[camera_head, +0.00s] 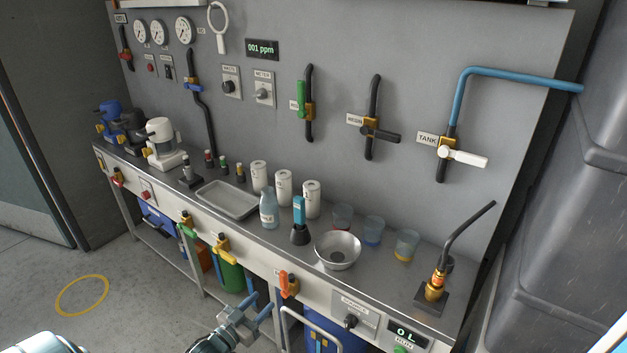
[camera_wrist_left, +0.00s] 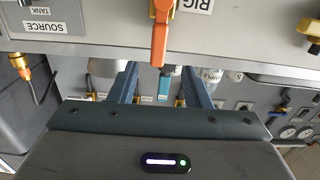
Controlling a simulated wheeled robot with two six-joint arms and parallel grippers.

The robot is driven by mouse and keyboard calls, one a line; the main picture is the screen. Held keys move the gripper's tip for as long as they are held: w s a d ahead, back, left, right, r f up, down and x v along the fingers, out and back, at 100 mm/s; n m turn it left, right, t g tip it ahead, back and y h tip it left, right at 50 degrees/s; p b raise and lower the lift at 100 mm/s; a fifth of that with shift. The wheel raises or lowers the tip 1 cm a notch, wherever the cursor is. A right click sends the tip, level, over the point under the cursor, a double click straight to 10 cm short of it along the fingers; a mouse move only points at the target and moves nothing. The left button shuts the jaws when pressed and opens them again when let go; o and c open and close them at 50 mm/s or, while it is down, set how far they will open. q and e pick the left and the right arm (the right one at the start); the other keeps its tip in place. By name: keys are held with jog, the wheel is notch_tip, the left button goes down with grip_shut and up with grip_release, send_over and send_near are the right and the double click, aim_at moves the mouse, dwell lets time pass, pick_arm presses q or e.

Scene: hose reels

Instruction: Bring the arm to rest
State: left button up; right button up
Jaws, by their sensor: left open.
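My left gripper (camera_head: 260,306) is in the lower middle of the head view, in front of the workbench and below its front edge. Its two blue fingers are apart, with nothing seen between them. The fingers (camera_wrist_left: 159,72) also show in the left wrist view, spread apart. There an orange valve handle (camera_wrist_left: 159,40) appears just beyond and between them; I cannot tell the exact distance. In the head view this orange handle (camera_head: 283,280) is on the bench front, a little above and right of the gripper. My right gripper is not seen.
The workbench (camera_head: 232,243) carries a metal bowl (camera_head: 338,250), a tray (camera_head: 228,200), bottles and cups. Yellow (camera_head: 223,247) and green (camera_head: 187,229) valve handles jut from its front. A dark container (camera_head: 570,200) stands at the right.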

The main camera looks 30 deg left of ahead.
pick_arm(q)
jog(key=shift+f, duration=0.1)
jog(key=s+f+g+y, duration=0.1)
jog(key=s+f+g, duration=0.2)
jog(key=s+f, duration=0.35)
jog(key=s+d+f+n+g+y, duration=0.1)
jog(key=s+f+g, duration=0.15)
jog(key=f, duration=0.75)
jog(key=s+f+g+y, duration=0.1)
jog(key=s+f+g, duration=0.1)
jog(key=s+f, duration=0.5)
jog(key=s+d+f+g, duration=0.4)
jog(key=s+f, duration=0.5)
jog(key=s, duration=0.3)
jog(key=s+d+f+g+h, duration=0.1)
jog(key=s+d+f+g, duration=0.4)
jog(key=s, duration=0.7)
notch_tip(320, 180, down, 4)
jog(key=shift+d+r+m, duration=0.15)
jog(key=shift+d+m, duration=0.15)
jog(key=shift+d, duration=0.95)
jog(key=shift+w, duration=0.1)
